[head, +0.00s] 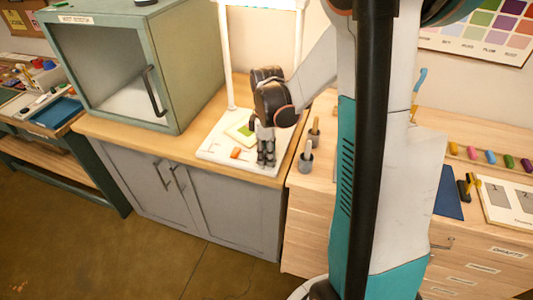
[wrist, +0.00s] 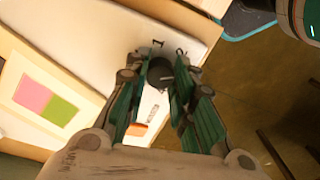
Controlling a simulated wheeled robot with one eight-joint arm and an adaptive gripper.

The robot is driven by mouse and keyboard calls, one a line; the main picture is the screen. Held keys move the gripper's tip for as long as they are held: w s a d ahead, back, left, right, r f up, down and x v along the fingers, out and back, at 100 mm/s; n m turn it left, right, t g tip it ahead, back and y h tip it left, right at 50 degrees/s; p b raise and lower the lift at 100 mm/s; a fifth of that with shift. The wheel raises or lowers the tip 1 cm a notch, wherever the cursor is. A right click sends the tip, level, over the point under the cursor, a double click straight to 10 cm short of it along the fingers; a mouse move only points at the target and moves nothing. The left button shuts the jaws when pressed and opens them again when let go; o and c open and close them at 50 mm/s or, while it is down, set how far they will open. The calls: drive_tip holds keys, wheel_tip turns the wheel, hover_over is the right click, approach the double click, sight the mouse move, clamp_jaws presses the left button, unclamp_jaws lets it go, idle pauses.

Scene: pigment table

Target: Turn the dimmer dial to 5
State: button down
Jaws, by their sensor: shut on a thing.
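The dimmer dial (wrist: 160,74) is a dark round knob on the white base of the lamp stand, seen in the wrist view between my fingers. A mark like a "1" shows on the white base just beyond it, with another mark to its right that I cannot read. A small pointer line on the dial is too unclear to read. My gripper (wrist: 155,70) is shut on the dial, one finger on each side. In the head view my gripper (head: 266,160) points down at the front right corner of the white base (head: 213,152) and hides the dial.
The lamp post (head: 227,60) rises behind. A green cabinet (head: 185,75) stands left; brushes in grey holders (head: 305,162) stand right.

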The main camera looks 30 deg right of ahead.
drive_tip(key=m, duration=2.2)
drive_tip(key=shift+m, duration=0.4)
drive_tip(key=m, duration=0.3)
drive_tip(key=shift+m, duration=2.1)
